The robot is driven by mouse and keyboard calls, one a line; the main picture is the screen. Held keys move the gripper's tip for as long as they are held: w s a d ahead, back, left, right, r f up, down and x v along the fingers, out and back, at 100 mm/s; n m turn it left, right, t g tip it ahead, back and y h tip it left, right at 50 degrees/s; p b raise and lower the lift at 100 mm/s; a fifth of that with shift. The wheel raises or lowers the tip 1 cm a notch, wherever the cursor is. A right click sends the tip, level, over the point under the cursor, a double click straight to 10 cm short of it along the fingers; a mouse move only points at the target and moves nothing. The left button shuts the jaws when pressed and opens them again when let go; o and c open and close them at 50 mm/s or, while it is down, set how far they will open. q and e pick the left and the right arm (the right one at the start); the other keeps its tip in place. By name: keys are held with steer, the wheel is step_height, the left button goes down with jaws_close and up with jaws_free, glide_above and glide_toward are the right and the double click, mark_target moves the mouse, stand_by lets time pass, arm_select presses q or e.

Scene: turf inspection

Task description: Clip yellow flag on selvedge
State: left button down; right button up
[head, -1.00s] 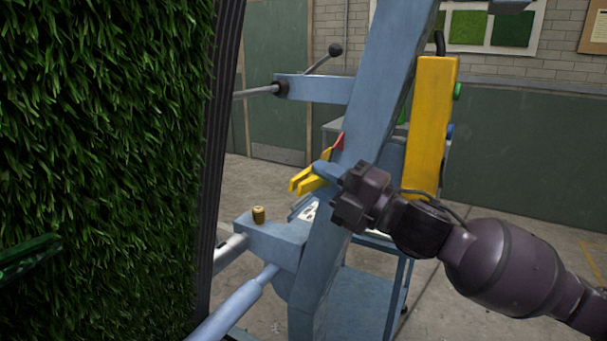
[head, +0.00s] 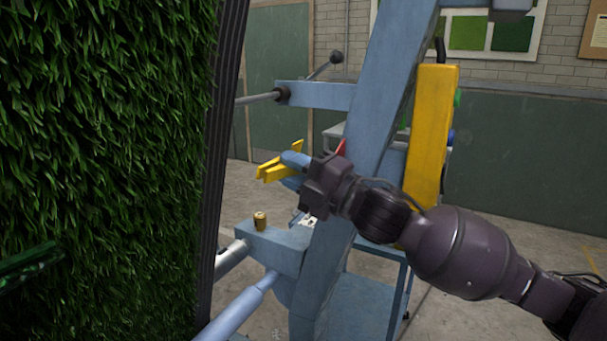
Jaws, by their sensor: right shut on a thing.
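The yellow flag clip (head: 276,168) is in my right gripper (head: 294,170), to the right of the turf. Its yellow prongs point left towards the selvedge, with a clear gap between. A small red piece (head: 340,148) shows just behind the gripper; I cannot tell whether it belongs to the clip. The selvedge (head: 221,150) is the dark, ribbed strip along the right edge of the hanging green turf (head: 100,140). My left gripper is not in view.
A blue-grey frame post (head: 385,100) slants up behind my right arm. A yellow control box (head: 431,140) hangs on it. A small brass-coloured cylinder (head: 260,221) stands on the lower bracket (head: 280,246). A dark green bar (head: 28,266) lies in front of the turf at lower left.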

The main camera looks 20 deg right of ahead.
steer(key=shift+x, duration=1.45)
steer(key=shift+p+x, duration=0.6)
steer(key=shift+x, duration=0.85)
steer(key=shift+d, duration=0.1)
steer(key=shift+p, duration=0.45)
steer(key=shift+s, duration=0.15)
steer(key=shift+s+a, duration=0.25)
steer(key=shift+a, duration=0.2)
steer(key=shift+s+a+p, duration=0.1)
steer(key=shift+a+p, duration=0.05)
steer(key=shift+p, duration=0.2)
